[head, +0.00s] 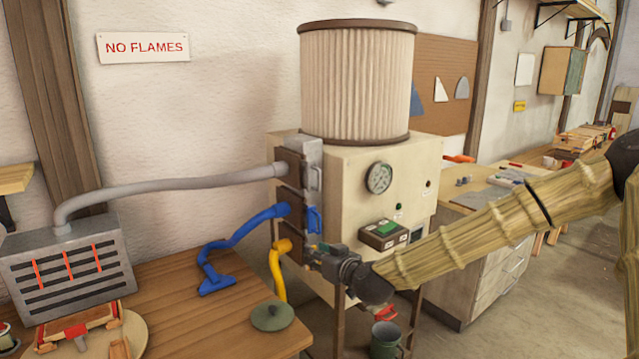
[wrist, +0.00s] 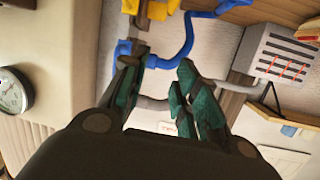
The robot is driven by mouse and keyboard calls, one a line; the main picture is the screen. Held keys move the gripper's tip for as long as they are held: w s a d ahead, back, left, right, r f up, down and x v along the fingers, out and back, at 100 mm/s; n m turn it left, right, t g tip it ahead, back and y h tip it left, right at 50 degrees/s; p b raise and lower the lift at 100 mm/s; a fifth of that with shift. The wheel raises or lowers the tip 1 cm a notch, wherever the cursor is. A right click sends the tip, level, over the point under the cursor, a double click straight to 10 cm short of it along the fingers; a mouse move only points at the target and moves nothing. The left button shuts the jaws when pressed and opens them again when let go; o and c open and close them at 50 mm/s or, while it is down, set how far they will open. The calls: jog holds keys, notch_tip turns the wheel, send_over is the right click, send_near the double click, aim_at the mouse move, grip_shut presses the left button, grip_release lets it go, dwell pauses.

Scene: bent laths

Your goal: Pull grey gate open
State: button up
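The grey gate (head: 316,170) is the top one in a column of gates on the side of the cream dust collector, with an upright grey handle. The grey hose (head: 170,186) runs left from it. The blue gate (head: 314,220) is directly below, and the yellow hose (head: 277,268) joins lower still. My gripper (head: 322,252) is in front of the lower gates, below the grey gate. In the wrist view my gripper (wrist: 155,82) is open with nothing between its green-padded fingers. The blue handle (wrist: 122,50) is by the left finger; I cannot make out the grey handle there.
A wooden workbench (head: 185,305) at left bears a grey slotted box (head: 70,265) and a green lid (head: 271,316). A switch box (head: 384,235) and gauge (head: 379,178) are on the collector's front. A green mug (head: 385,340) is below my arm.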

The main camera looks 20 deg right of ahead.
aim_at(320, 179)
jog(key=w+d+r+t+p, duration=0.1)
jog(key=d+r+t, duration=0.15)
jog(key=r, duration=0.55)
jog(key=w+d+r+t, duration=0.15)
jog(key=d+r, duration=0.25)
jog(key=r, duration=0.4)
jog(key=shift+g+h, duration=0.4)
jog(key=shift+g, duration=0.1)
jog(key=shift+w+a+f+p, duration=0.1)
jog(key=shift+w+a+p, duration=0.4)
jog(key=shift+w, duration=1.35)
jog(key=shift+w+a+r+p, duration=0.15)
jog(key=shift+w+p, duration=0.6)
jog(key=shift+w, duration=1.1)
jog(key=shift+w+a+f+p, duration=0.15)
jog(key=shift+w+a+p, duration=0.4)
jog(key=shift+w, duration=1.3)
jog(key=shift+d, duration=0.15)
jog(key=shift+c, duration=0.4)
grip_shut()
